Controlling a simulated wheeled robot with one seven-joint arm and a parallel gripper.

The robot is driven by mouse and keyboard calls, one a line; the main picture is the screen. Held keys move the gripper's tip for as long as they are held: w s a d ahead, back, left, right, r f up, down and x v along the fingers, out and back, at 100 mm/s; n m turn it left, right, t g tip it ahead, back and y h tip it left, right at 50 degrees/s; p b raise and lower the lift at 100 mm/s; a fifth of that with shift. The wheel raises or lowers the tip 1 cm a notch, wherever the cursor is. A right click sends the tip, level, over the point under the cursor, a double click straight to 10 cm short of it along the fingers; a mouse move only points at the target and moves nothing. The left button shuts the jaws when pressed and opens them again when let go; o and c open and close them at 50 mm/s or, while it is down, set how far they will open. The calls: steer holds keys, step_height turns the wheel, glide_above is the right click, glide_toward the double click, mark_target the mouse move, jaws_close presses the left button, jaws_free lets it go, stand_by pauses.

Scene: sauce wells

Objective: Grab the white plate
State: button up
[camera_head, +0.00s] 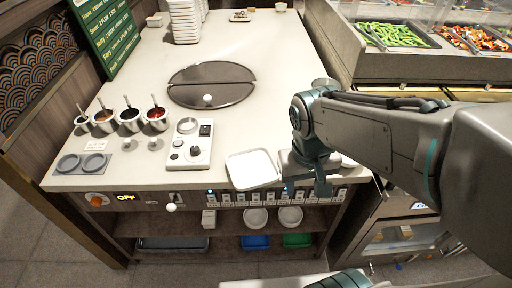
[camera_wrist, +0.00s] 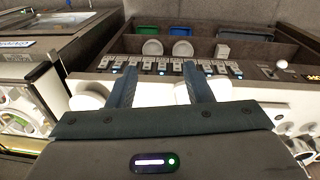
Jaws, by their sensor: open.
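The white plate (camera_head: 253,169) is square with rounded corners and a raised rim. It is at the front edge of the counter, just left of my gripper (camera_head: 307,190) in the head view. My gripper is open and points down at the counter's front edge, with nothing seen between its fingers. In the wrist view, a white dish (camera_wrist: 218,88), probably this plate, shows behind and beside the right finger. I cannot tell whether the finger touches it.
A control box (camera_head: 188,145) stands left of the plate, with several sauce pots (camera_head: 131,119) farther left. A round hob (camera_head: 211,85) lies behind. More white dishes (camera_wrist: 90,95) sit left of my fingers in the wrist view. The counter (camera_head: 270,110) between hob and arm is clear.

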steer(key=w+a+f+n+g+h+b, duration=0.2)
steer(key=a+f+h+b, duration=0.2)
steer(key=f, duration=0.5)
steer(key=n+t+h+b, duration=0.3)
steer(key=t+h+b, duration=0.6)
steer(key=t+h, duration=0.15)
glide_toward(252, 189)
steer(key=shift+n, duration=0.3)
steer(key=shift+b+x, duration=0.55)
steer(key=shift+x, duration=4.8)
jaws_close()
